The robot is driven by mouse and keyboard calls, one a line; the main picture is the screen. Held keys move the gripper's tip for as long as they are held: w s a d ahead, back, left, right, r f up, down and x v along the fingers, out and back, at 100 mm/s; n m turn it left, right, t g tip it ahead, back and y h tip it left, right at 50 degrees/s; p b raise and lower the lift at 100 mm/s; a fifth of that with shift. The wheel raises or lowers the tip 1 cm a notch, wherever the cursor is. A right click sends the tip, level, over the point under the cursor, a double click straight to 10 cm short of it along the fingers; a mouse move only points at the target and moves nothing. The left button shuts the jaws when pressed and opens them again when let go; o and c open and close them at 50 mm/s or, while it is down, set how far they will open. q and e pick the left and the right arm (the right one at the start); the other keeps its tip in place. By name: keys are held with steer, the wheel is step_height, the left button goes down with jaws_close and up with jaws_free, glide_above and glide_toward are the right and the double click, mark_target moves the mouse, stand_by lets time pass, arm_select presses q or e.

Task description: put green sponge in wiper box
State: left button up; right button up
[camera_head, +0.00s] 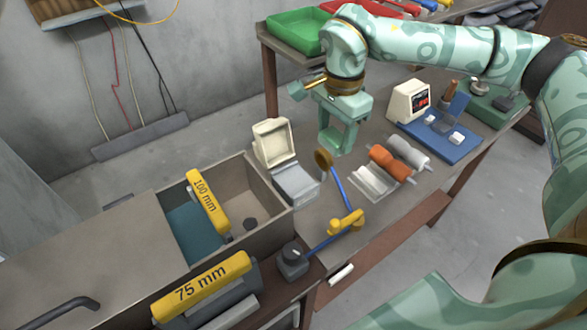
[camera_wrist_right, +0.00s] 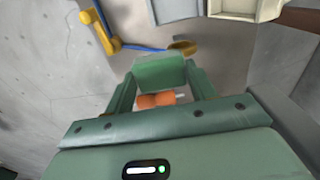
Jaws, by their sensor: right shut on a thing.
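My right gripper (camera_head: 338,138) is over the workbench, above its surface. In the right wrist view the green sponge (camera_wrist_right: 160,72) is a flat green block between the fingertips, and the gripper is shut on it. In the head view the sponge blends with the green fingers. An open box with a cream, raised lid (camera_head: 274,143) and a grey lower part (camera_head: 297,184) stands left of the gripper; it looks like the wiper box. It also shows at the top of the right wrist view (camera_wrist_right: 178,10). The sponge is apart from it. My left gripper is not in view.
A blue and yellow jointed arm with a round end (camera_head: 323,159) stands close by the gripper. An orange spool (camera_head: 392,164) and pale spools lie to the right. A blue board (camera_head: 440,130) and a small monitor (camera_head: 410,101) are farther right. An open drawer (camera_head: 263,222) is at left.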

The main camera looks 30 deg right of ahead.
steer(key=w+a+f, duration=0.1)
steer(key=a+f, duration=0.1)
steer(key=w+a+f+b, duration=0.1)
steer(key=a+f, duration=0.1)
steer(key=w+a+f, duration=0.1)
steer(key=a+f, duration=0.1)
steer(key=shift+a+f+b, duration=0.25)
steer(key=shift+a+b, duration=0.1)
steer(key=shift+a+f, duration=0.2)
steer(key=shift+f, duration=0.1)
step_height(320, 180, down, 4)
steer(key=shift+a+r+b, duration=0.15)
steer(key=shift+r+b, duration=0.1)
steer(key=shift+b, duration=0.3)
steer(key=o, duration=0.7)
steer(key=shift+c, duration=0.2)
steer(key=shift+r, duration=0.1)
step_height(320, 180, up, 12)
steer(key=p, duration=0.2)
steer(key=shift+p, duration=0.3)
